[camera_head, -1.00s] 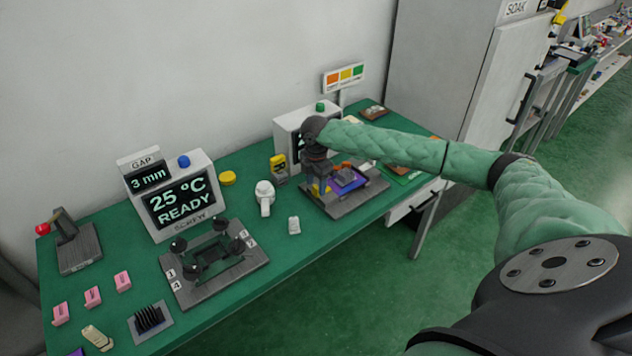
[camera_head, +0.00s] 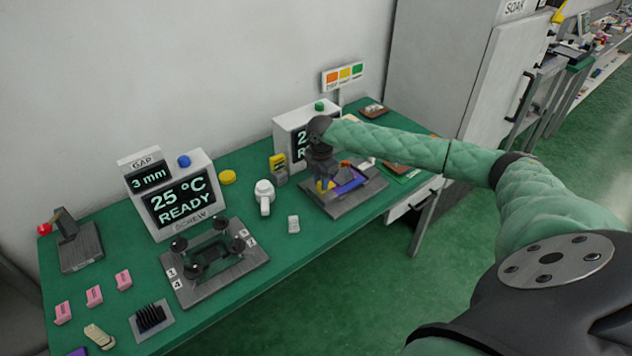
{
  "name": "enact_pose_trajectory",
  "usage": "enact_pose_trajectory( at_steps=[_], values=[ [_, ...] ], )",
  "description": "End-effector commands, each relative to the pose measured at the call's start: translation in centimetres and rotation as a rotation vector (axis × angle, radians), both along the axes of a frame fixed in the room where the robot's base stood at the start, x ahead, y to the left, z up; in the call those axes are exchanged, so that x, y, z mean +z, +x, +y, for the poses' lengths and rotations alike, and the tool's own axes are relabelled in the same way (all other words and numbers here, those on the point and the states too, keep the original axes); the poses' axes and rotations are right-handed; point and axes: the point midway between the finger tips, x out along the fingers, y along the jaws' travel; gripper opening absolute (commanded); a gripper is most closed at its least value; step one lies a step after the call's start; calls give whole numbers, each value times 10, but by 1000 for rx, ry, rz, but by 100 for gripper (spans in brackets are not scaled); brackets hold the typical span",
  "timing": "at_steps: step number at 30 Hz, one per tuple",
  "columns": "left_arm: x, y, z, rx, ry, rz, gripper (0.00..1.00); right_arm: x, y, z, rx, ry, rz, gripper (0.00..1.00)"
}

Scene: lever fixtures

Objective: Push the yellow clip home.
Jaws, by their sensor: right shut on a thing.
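The yellow clip (camera_head: 325,185) shows as a small yellow patch at the left side of the grey fixture plate (camera_head: 348,208), on the right half of the bench. My right gripper (camera_head: 327,182) points down over it with its fingers at the clip, shut on it as far as I can see. The fingers and wrist hide much of the clip, so its exact seating is unclear. A purple-blue part (camera_head: 350,182) lies on the plate just right of the fingers, with a small orange piece (camera_head: 346,164) behind it. My left gripper is out of view.
A display box (camera_head: 287,133) stands close behind my right wrist. A yellow-black device (camera_head: 278,163) and a white handled object (camera_head: 264,192) are to the left. A second fixture (camera_head: 215,262) lies further left. The front bench strip near the small white block (camera_head: 293,224) is mostly clear.

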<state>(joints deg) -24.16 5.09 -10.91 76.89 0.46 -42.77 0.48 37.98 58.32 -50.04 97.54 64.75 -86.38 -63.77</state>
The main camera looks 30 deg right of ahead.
Motion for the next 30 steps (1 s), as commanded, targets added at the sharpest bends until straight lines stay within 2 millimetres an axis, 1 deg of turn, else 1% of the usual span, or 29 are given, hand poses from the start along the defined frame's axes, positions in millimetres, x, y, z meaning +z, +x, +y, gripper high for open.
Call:
enact_pose_trajectory(
  at_steps=[1,3,6,16,17,19,20,30],
  values=[
    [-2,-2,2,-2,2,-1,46,3,0,-9,-4,-1,1,0],
    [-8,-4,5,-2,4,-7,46,2,1,-18,-3,0,0,0],
    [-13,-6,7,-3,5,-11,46,1,2,-27,-3,0,0,0],
    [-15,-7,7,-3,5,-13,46,1,3,-31,-3,-3,-2,0],
    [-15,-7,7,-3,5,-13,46,1,3,-31,-3,-3,-2,31],
    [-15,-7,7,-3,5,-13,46,1,3,-31,-3,-3,-2,44],
    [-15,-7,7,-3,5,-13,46,1,3,-31,-3,-2,-2,47],
    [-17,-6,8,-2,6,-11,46,3,3,-30,-2,-1,-2,47]
  ],
)
